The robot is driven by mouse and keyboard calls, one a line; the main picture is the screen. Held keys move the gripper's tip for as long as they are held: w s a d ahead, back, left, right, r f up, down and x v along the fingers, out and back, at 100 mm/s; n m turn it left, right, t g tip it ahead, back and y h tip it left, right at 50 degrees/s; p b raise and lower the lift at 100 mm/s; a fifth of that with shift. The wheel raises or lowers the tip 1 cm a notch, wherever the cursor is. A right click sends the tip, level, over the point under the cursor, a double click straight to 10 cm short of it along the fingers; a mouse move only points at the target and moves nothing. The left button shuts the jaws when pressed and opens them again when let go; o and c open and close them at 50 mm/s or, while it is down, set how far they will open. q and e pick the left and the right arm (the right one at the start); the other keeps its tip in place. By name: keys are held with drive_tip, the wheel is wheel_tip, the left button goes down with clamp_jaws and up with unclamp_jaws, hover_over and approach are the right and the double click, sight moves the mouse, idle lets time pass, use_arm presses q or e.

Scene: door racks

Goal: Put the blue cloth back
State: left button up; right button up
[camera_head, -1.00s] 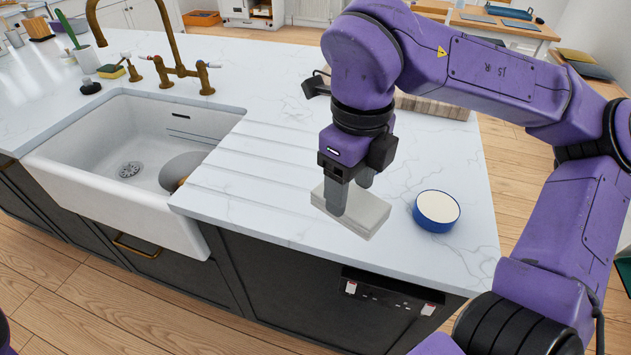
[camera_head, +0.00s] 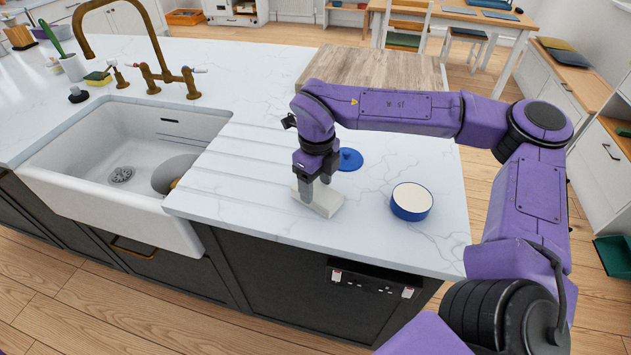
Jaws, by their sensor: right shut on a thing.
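I see no clearly recognisable blue cloth on the counter. My right gripper (camera_head: 316,184) points down over the worktop, shut on a pale grey-white, flat block-like thing (camera_head: 323,203) that may be a folded cloth. This thing is at or just above the counter's front part; I cannot tell whether it touches. A blue folded-looking flat thing (camera_head: 567,54) lies on the wooden-topped cabinet at the far right; it may be cloth. My left gripper is out of view.
A blue, cream-topped round pot (camera_head: 411,201) stands right of the gripper. A blue lid (camera_head: 350,159) lies behind it. A wooden board (camera_head: 365,68) is at the back. The white sink (camera_head: 120,150) is on the left. Bare marble (camera_head: 265,215) lies between.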

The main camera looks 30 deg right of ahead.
sight(316, 191)
drive_tip(key=o, duration=1)
wheel_tip(316, 191, up, 12)
drive_tip(key=shift+b, duration=0.35)
